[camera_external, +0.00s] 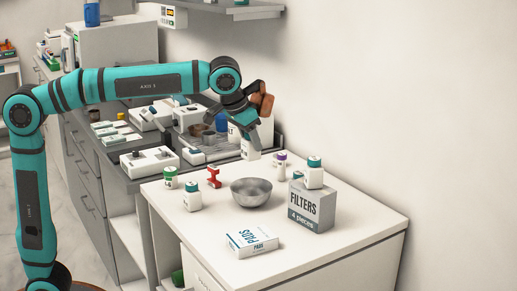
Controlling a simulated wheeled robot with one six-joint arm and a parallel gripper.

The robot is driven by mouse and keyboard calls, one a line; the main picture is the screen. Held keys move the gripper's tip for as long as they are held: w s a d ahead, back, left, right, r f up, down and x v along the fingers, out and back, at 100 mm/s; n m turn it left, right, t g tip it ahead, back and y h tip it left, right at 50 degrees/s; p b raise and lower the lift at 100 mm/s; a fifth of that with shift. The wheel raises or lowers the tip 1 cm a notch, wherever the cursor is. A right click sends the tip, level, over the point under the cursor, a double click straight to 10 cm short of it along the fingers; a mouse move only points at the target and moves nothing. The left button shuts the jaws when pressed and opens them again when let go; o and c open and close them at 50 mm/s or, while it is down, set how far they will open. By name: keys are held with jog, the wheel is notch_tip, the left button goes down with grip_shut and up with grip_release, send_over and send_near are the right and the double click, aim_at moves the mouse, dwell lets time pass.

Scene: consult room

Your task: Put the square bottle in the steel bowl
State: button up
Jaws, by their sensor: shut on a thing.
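My gripper (248,129) is at the back left of the white table, above and behind the steel bowl. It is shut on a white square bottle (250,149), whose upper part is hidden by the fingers. The bottle is roughly upright; I cannot tell whether its base clears the surface behind it. The steel bowl (251,194) stands upright in the middle of the table, and its visible inside looks empty. The bowl is in front of the held bottle and apart from it.
A FILTERS box (312,208) right of the bowl carries a teal-capped white bottle (314,174). Another teal-capped bottle (193,197) and a red item (214,177) stand left; a purple-capped bottle (281,167) stands behind. A PADS box (252,242) lies in front. The table's right side is clear.

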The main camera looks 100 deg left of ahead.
aim_at(251, 151)
jog(key=shift+f, duration=5.35)
jog(key=o, duration=1.1)
jog(key=shift+c, duration=0.2)
jog(key=shift+r, duration=0.15)
jog(key=shift+r, duration=3.4)
jog(key=shift+d, duration=0.1)
